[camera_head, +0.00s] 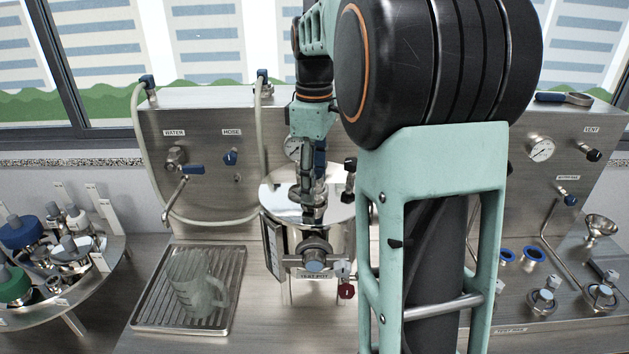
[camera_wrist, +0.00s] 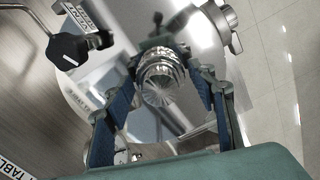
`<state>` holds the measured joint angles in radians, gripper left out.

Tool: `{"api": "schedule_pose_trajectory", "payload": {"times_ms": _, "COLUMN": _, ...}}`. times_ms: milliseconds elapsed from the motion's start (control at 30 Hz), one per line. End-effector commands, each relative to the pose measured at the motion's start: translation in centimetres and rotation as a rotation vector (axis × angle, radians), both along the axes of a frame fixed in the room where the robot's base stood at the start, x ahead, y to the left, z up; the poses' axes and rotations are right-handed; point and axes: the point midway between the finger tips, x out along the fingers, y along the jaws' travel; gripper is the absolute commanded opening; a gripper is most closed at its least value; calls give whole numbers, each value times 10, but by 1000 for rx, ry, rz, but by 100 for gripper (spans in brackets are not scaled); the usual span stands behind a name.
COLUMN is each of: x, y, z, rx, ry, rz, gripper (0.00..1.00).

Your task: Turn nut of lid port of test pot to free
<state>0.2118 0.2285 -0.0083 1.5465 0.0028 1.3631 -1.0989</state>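The test pot (camera_head: 338,232) is a shiny steel vessel standing at the middle of the bench. In the wrist view, its polished lid (camera_wrist: 92,85) lies below my gripper. A ribbed, round, glassy-metallic fitting on the lid, which looks like the port nut (camera_wrist: 160,76), stands between my fingers. My gripper (camera_wrist: 166,84) is open, with one blue-padded finger on each side of the fitting; I cannot tell whether either pad touches it. In the head view, my gripper (camera_head: 312,192) points down over the lid, and my arm hides the pot's right side.
A cloudy measuring jug (camera_head: 195,283) stands on a ribbed drain tray (camera_head: 143,322) at left. A round rack (camera_head: 108,262) of fittings is at far left. A black knob (camera_wrist: 68,50) and a side clamp knob (camera_wrist: 222,25) flank the lid. A steel panel (camera_head: 215,122) stands behind.

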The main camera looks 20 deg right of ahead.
Motion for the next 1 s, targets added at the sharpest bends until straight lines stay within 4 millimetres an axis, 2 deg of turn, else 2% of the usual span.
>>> {"api": "schedule_pose_trajectory", "payload": {"times_ms": 300, "x": -1, "y": 0, "z": 0, "rx": 0, "ry": 3, "rz": -1, "gripper": 60}}
{"api": "schedule_pose_trajectory", "payload": {"times_ms": 433, "x": 0, "y": 0, "z": 8, "rx": -1, "ry": 1, "rz": -1, "gripper": 60}}
{"api": "schedule_pose_trajectory", "payload": {"times_ms": 567, "x": 1, "y": -1, "z": 30, "rx": -1, "ry": -2, "rz": -1, "gripper": 60}}
{"api": "schedule_pose_trajectory", "payload": {"times_ms": 800, "x": 0, "y": 0, "z": 80, "rx": -1, "ry": -1, "rz": -1, "gripper": 60}}
{"api": "schedule_pose_trajectory", "payload": {"times_ms": 1000, "x": 0, "y": 0, "z": 107, "rx": -1, "ry": 1, "rz": -1, "gripper": 60}}
